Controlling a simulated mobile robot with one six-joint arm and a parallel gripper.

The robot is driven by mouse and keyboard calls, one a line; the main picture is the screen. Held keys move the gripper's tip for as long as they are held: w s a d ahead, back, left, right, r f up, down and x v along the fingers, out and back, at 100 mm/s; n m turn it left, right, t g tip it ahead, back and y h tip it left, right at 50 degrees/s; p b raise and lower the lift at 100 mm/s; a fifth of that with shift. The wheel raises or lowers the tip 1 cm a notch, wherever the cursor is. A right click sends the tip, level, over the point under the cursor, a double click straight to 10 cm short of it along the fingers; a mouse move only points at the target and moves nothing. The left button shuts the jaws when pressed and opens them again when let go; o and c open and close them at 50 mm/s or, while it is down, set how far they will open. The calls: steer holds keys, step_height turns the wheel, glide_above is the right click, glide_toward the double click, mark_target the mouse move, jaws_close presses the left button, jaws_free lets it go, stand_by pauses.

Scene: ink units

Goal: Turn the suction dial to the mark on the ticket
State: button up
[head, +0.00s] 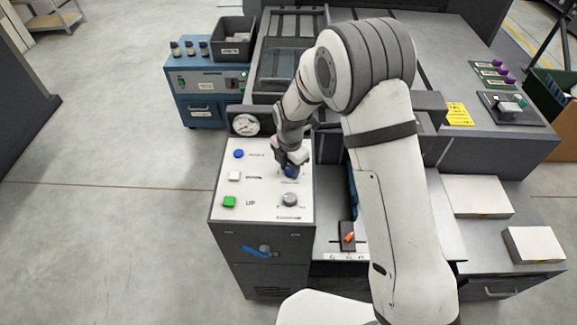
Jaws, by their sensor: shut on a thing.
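My gripper (289,166) is at the upper right of the white control panel (258,212), pointing down. The dial's marks and pointer are hidden or too small to read. A grey round knob (290,199) stands nearer on the same panel, apart from the gripper. A yellow printed sheet (459,113) lies on the grey surface at the right; I cannot tell whether it is the ticket, and its print is unreadable.
The panel's left side has a blue button (238,153), a white button (234,176) and a green button (229,201). A round gauge (245,124) stands behind. An orange-tipped item (349,237) and paper stacks (476,196) are at right. Floor at left is clear.

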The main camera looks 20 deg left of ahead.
steer(key=shift+w+d+f+m+b, duration=0.1)
steer(key=shift+m+b, duration=0.6)
steer(key=shift+w+f+m+b, duration=0.1)
steer(key=shift+m+b, duration=0.55)
steer(key=shift+m, duration=0.05)
steer(key=m+b, duration=0.2)
steer(key=m, duration=0.1)
steer(key=shift+m, duration=0.3)
steer(key=m+b, duration=0.2)
steer(key=m, duration=0.1)
steer(key=shift+m, duration=0.3)
steer(key=m+b, duration=0.2)
steer(key=m, duration=0.1)
steer(key=shift+m, duration=0.3)
steer(key=m+b, duration=0.2)
steer(key=m, duration=0.4)
steer(key=shift+s+d, duration=0.1)
steer(key=m+b, duration=0.1)
steer(key=m, duration=0.2)
steer(key=shift+m, duration=0.4)
steer(key=shift+s+m, duration=0.1)
steer(key=shift+m, duration=1.5)
steer(key=shift+b, duration=0.3)
